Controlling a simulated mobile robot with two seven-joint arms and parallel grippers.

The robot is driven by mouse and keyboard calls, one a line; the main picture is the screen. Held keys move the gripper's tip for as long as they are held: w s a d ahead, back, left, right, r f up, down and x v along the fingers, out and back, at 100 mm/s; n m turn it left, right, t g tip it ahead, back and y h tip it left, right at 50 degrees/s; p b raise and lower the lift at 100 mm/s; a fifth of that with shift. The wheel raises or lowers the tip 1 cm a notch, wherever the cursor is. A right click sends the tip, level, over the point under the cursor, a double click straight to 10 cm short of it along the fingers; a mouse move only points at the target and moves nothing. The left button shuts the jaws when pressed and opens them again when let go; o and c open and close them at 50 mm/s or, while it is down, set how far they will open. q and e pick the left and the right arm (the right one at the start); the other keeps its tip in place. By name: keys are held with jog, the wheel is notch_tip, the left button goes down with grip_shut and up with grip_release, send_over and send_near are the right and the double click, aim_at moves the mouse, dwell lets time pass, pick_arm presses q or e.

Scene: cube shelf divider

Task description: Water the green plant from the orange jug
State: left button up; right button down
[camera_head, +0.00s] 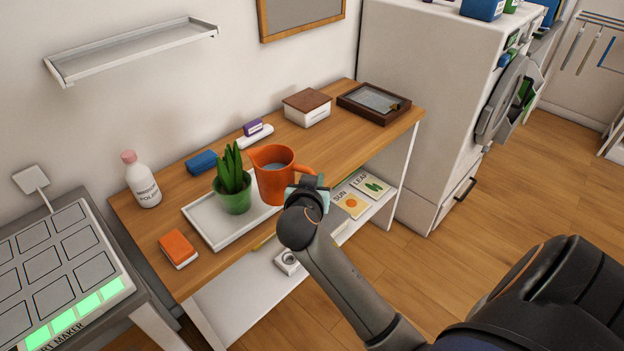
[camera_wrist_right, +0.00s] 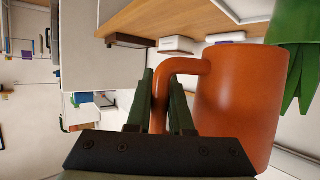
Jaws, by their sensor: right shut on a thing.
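The orange jug (camera_head: 273,180) is upright at the right end of the white tray (camera_head: 196,222), its spout pointing left toward the plant; I cannot tell whether it touches the tray. A bluish surface shows inside its mouth. The green plant (camera_head: 233,166) stands upright in a green pot (camera_head: 234,202) on the tray, just left of the jug. My right gripper (camera_head: 310,184) is shut on the jug's handle. In the right wrist view, its fingers (camera_wrist_right: 163,105) close around the handle of the jug (camera_wrist_right: 236,105), with plant leaves (camera_wrist_right: 298,80) beyond. My left gripper is not in view.
On the wooden desk (camera_head: 345,140) are an orange sponge-like block (camera_head: 178,248), a white bottle (camera_head: 142,180), a blue block (camera_head: 201,161), a lidded box (camera_head: 307,107) and a dark framed tray (camera_head: 373,102). Seed packets (camera_head: 351,204) lie on the lower shelf.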

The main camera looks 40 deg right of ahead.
jog(key=s+d+r+p, duration=0.3)
jog(key=s+r+p, duration=0.1)
jog(key=s, duration=0.1)
jog(key=shift+d, duration=0.15)
jog(key=shift+w, duration=0.1)
dwell(0.4)
jog(key=w+a+r+n+t+y, duration=0.3)
jog(key=a+r+n+y, duration=0.6)
jog(key=a+r, duration=0.9)
jog(key=shift+w+a+t+y, duration=0.15)
jog(key=shift+a+t+y, duration=0.2)
jog(key=shift+t, duration=0.15)
